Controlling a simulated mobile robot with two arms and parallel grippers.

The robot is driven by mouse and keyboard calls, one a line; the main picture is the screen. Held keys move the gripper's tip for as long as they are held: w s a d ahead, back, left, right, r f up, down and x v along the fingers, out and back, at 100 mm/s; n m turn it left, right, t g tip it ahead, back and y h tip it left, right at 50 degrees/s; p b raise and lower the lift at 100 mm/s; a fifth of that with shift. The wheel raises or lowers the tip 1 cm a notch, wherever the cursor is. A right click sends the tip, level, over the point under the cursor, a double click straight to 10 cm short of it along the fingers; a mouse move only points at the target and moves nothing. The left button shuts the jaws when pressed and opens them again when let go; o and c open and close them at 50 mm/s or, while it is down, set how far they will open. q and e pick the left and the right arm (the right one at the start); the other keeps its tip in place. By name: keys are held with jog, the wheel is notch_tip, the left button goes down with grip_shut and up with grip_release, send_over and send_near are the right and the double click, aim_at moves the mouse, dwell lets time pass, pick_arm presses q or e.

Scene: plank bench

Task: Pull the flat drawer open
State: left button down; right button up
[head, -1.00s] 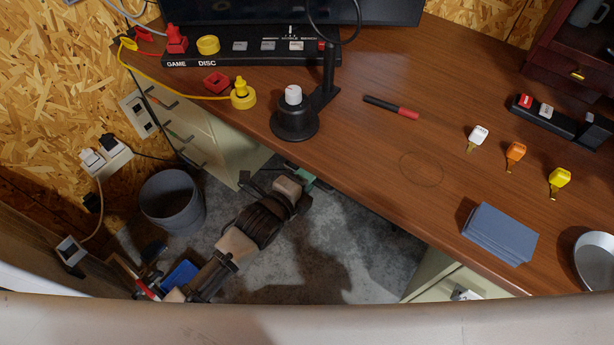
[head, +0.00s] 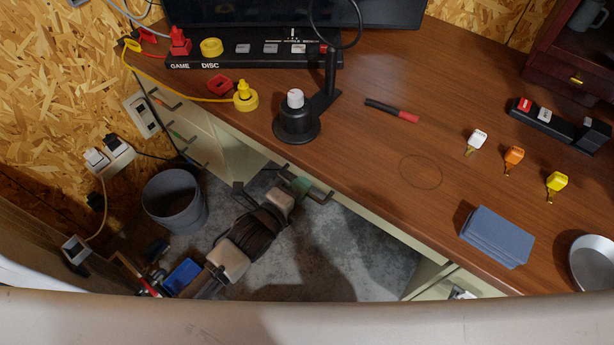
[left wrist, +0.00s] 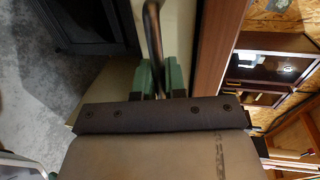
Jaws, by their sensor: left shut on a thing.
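The flat drawer sits under the desk top; its pale front (head: 365,226) shows as a narrow strip along the desk's front edge in the head view. In the left wrist view the pale front (left wrist: 180,40) lies beside the brown desk edge. A dark bar handle (head: 320,196) stands out from the front; it also shows in the left wrist view (left wrist: 153,30). My left gripper (head: 299,186) has green fingertips, also seen in the left wrist view (left wrist: 160,78), and is shut on the handle. The drawer's inside is hidden. My right gripper is not in view.
The desk top (head: 375,150) above carries a black knob stand (head: 296,122), a red-black pen (head: 392,110) and grey cards (head: 496,236). A grey bin (head: 174,202) stands on the floor near a pale drawer cabinet (head: 190,125). The floor (head: 340,265) before the drawer is mostly clear.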

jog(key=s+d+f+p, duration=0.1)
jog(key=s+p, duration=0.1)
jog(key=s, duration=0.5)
pick_arm(q)
jog(key=f+p+v, duration=0.2)
jog(key=v, duration=0.9)
jog(key=f+p+v, duration=0.2)
jog(key=p+v, duration=0.1)
jog(key=v, duration=0.9)
jog(key=shift+s+a+f, duration=0.25)
jog(key=shift+s+a, duration=0.15)
jog(key=shift+s, duration=0.05)
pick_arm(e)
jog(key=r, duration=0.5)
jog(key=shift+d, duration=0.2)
pick_arm(q)
jog(key=c, duration=1.5)
grip_release()
jog(key=v, duration=1.1)
jog(key=shift+w, duration=0.1)
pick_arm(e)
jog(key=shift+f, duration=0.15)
